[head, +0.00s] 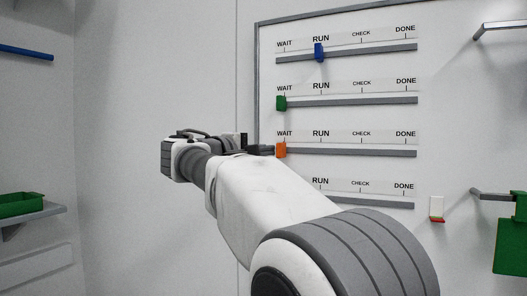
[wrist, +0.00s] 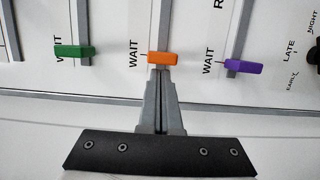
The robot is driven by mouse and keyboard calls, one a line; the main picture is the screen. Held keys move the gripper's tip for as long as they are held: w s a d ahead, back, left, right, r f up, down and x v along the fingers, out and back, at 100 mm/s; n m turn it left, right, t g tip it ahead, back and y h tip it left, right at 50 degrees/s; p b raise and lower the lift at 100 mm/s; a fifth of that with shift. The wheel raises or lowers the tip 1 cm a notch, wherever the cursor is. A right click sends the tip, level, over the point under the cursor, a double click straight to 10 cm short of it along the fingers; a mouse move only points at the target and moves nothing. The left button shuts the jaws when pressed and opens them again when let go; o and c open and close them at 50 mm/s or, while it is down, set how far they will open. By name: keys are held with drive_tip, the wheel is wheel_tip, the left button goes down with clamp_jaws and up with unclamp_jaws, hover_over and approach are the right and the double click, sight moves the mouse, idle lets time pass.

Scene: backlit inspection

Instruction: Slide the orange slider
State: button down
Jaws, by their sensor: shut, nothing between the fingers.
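The orange slider (head: 281,150) sits at the WAIT mark, at the left end of the third track (head: 350,153) on the wall panel. In the wrist view the orange slider (wrist: 162,58) is just beyond my fingertips. My gripper (head: 262,150) is shut and empty, with its tips at the left side of the orange slider. In the wrist view my gripper (wrist: 160,70) points straight at the slider and seems to touch it or nearly so; I cannot tell which.
Above are a green slider (head: 281,103) at WAIT and a blue slider (head: 319,52) at RUN. A purple slider (wrist: 243,67) is on the neighbouring track, hidden by my arm in the head view. A red-and-white switch (head: 437,209) and a hook (head: 492,195) are at the right.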

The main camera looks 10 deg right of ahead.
drive_tip(key=s+d+b, duration=0.1)
drive_tip(key=d, duration=0.1)
drive_tip(key=s+d+b, duration=0.3)
drive_tip(key=d+b, duration=0.1)
drive_tip(key=shift+s+d+f, duration=0.15)
drive_tip(key=shift+s+d, duration=0.2)
drive_tip(key=shift+s, duration=0.05)
drive_tip(key=shift+s+d, duration=0.25)
drive_tip(key=shift+d, duration=0.1)
drive_tip(key=shift+w+a, duration=0.1)
